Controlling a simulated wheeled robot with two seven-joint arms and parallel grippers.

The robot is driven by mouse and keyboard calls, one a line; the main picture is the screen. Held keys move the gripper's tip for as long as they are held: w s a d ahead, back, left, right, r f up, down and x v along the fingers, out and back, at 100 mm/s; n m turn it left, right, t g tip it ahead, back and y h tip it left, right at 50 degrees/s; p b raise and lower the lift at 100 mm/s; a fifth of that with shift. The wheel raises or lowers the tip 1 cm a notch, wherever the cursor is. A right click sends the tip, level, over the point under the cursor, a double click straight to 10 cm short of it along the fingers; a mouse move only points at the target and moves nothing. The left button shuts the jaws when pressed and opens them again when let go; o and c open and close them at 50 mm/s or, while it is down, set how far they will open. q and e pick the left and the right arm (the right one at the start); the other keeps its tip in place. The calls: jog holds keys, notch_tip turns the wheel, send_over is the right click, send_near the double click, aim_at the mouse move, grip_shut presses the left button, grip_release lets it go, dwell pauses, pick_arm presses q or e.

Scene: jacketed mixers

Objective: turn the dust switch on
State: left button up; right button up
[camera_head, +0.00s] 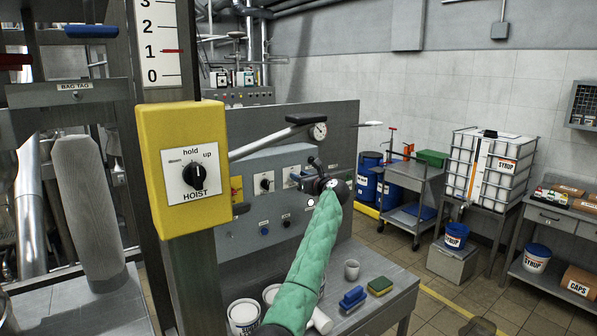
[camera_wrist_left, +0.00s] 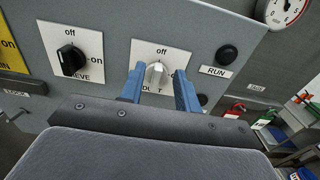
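The dust switch (camera_wrist_left: 157,73) is a pale knob on a white plate marked "off" above and "on" at the right, its label partly hidden. Its ridge appears to point up toward "off". In the left wrist view my left gripper (camera_wrist_left: 159,88) has its two blue fingers apart, one on each side of the knob, with visible gaps. In the head view my left gripper (camera_head: 318,184) is at the grey control panel (camera_head: 262,222), and covers most of the dust switch plate (camera_head: 293,173). My right gripper is not in view.
The sieve switch (camera_wrist_left: 71,58), a black knob, is left of the dust switch. A black RUN button (camera_wrist_left: 227,54) is to its right. In the head view the yellow hoist box (camera_head: 183,168) stands close at left. A steel bench (camera_head: 385,305) with a sponge and tubs lies below.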

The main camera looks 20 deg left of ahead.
pick_arm(q)
jog(key=shift+w+a, duration=0.4)
jog(key=shift+a, duration=0.1)
grip_shut()
jog(key=shift+f, duration=0.1)
